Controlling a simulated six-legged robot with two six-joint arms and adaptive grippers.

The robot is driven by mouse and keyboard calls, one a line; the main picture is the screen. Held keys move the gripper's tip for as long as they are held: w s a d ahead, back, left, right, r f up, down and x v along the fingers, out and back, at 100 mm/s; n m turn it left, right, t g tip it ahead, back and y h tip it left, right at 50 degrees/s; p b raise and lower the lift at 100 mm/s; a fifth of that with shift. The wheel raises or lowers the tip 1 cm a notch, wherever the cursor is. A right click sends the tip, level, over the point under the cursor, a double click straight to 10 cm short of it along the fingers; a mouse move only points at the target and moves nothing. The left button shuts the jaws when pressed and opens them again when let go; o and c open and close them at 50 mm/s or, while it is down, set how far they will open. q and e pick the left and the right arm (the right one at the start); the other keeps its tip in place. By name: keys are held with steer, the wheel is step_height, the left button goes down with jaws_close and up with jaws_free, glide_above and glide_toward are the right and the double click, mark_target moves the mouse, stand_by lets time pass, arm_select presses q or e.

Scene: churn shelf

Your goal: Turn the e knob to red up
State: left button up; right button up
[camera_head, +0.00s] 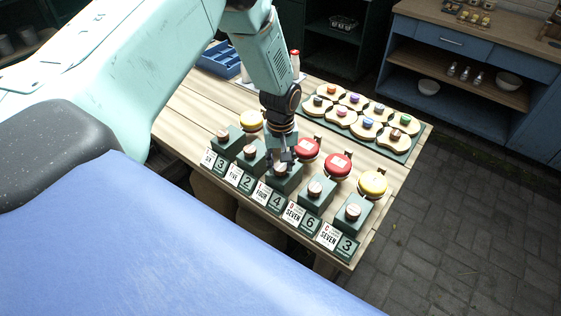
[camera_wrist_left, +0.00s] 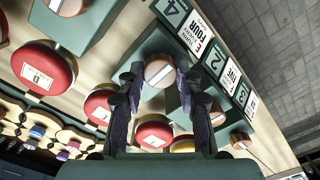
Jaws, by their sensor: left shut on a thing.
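The e knob (camera_wrist_left: 160,70) is a round copper-and-pale knob on a dark green box. Its card, reading E FOUR (camera_wrist_left: 198,36), stands in front of that box. In the head view my left gripper (camera_head: 283,158) points down over the middle box of the row and covers much of the knob. In the left wrist view the two dark fingers stand on either side of the knob, and the gripper is shut on it. I cannot make out a red mark or which way it points. My right gripper is in neither view.
Similar knob boxes stand close on both sides, such as the D SEVEN box (camera_head: 315,192). Red round lids (camera_head: 338,165) and yellow ones (camera_head: 373,184) lie behind them. A green tray (camera_head: 416,136) of small pieces lies further back. A blue crate (camera_head: 219,61) sits at the far left.

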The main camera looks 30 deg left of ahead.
mark_target(280, 167)
arm_select(q)
steer(key=shift+f, duration=0.1)
steer(key=o, duration=1.2)
steer(key=shift+c, duration=0.2)
step_height(280, 167, up, 12)
